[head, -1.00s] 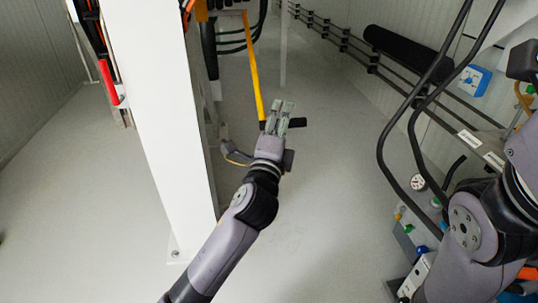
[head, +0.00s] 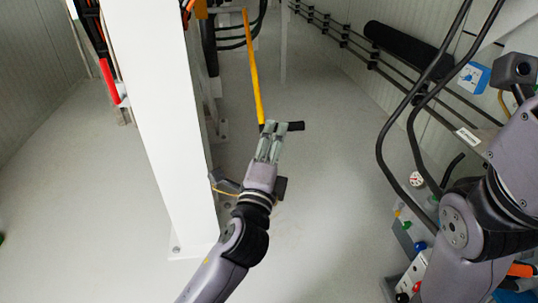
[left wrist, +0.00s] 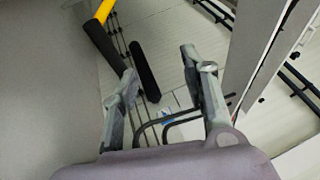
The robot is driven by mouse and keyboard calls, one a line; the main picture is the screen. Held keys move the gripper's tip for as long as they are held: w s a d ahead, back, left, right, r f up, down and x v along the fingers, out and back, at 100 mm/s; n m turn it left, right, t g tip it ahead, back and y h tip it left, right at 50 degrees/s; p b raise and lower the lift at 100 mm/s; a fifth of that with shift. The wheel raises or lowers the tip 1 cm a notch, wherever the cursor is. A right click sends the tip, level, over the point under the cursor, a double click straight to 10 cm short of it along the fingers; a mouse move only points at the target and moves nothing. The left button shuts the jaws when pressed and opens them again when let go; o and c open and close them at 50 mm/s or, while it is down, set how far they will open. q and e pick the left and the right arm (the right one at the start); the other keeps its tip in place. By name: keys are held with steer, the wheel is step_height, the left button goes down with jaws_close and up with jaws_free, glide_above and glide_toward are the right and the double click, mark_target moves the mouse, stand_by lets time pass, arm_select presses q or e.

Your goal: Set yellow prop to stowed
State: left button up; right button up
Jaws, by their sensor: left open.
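The yellow prop (head: 254,75) is a long thin bar that hangs down beside the white post and ends in a short black crosspiece (head: 295,126). My left gripper (head: 271,125) is open, with its fingertips overlapping the crosspiece in the head view. In the left wrist view the prop's yellow bar (left wrist: 104,10) and black end (left wrist: 104,46) lie at the upper left, outside the gap of the open left gripper (left wrist: 158,62). The gripper holds nothing. My right arm is at the right of the head view; its fingers do not show.
A white post (head: 158,130) stands just left of my left arm. Black hoses (head: 402,115) and a panel with gauges and knobs are at the right. A black roll (head: 408,52) and rails run along the right wall. The floor (head: 325,200) between is clear.

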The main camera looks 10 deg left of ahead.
arm_select(q)
steer(key=v, duration=0.4)
steer(key=shift+s, duration=0.15)
stand_by(0.4)
